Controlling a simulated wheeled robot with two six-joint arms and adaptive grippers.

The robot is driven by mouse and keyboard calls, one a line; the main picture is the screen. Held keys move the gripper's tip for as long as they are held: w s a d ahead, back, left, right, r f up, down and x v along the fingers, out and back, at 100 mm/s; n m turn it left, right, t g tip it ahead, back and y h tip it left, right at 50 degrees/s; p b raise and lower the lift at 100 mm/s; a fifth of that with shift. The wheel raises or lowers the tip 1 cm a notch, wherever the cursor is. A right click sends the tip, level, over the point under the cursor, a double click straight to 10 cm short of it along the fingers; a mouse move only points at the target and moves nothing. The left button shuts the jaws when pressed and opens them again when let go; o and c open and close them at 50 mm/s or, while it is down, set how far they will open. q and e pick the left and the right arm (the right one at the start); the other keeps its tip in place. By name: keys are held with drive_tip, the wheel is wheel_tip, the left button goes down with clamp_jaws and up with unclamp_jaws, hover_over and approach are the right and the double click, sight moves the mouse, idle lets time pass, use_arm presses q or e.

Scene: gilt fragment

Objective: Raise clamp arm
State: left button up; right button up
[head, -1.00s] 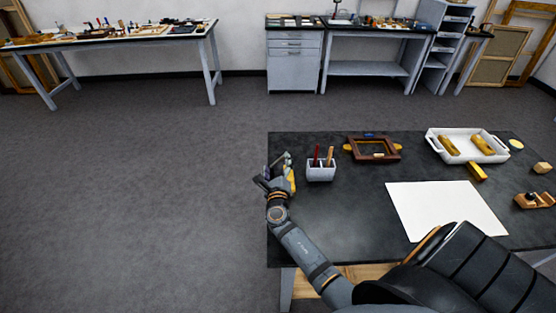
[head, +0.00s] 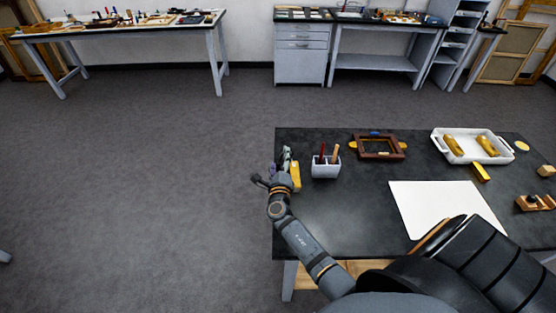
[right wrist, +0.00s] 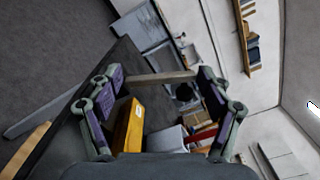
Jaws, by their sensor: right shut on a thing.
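My right gripper (head: 283,163) is at the left edge of the dark table, where its fingers are small and partly hidden. In the right wrist view its two fingers (right wrist: 161,76) stand apart with a grey-brown bar (right wrist: 160,78), seemingly the clamp arm, spanning between their tips. The gripper is shut on this bar. A yellow block-like part (right wrist: 130,126), seemingly the clamp's body, stands just below the bar. It also shows beside the gripper in the head view (head: 296,176). How the bar joins the yellow part is hidden. My left gripper is not in view.
On the table (head: 350,225), a grey holder (head: 326,170) with tools stands just right of the gripper. Open floor lies to the left.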

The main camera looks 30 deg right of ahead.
drive_tip(key=shift+s+d+f, duration=0.2)
drive_tip(key=shift+s+f, duration=0.1)
drive_tip(key=shift+f, duration=0.2)
drive_tip(key=o, duration=1.7)
drive_tip(key=shift+d, duration=0.1)
drive_tip(key=shift+c, duration=0.2)
drive_tip(key=shift+f, duration=0.1)
drive_tip(key=shift+s+a, duration=0.2)
drive_tip(key=shift+a, duration=0.05)
drive_tip(key=r+v, duration=0.1)
drive_tip(key=v, duration=0.5)
drive_tip(key=shift+s+a, duration=0.2)
drive_tip(key=shift+a, duration=0.2)
drive_tip(key=shift+r, duration=0.15)
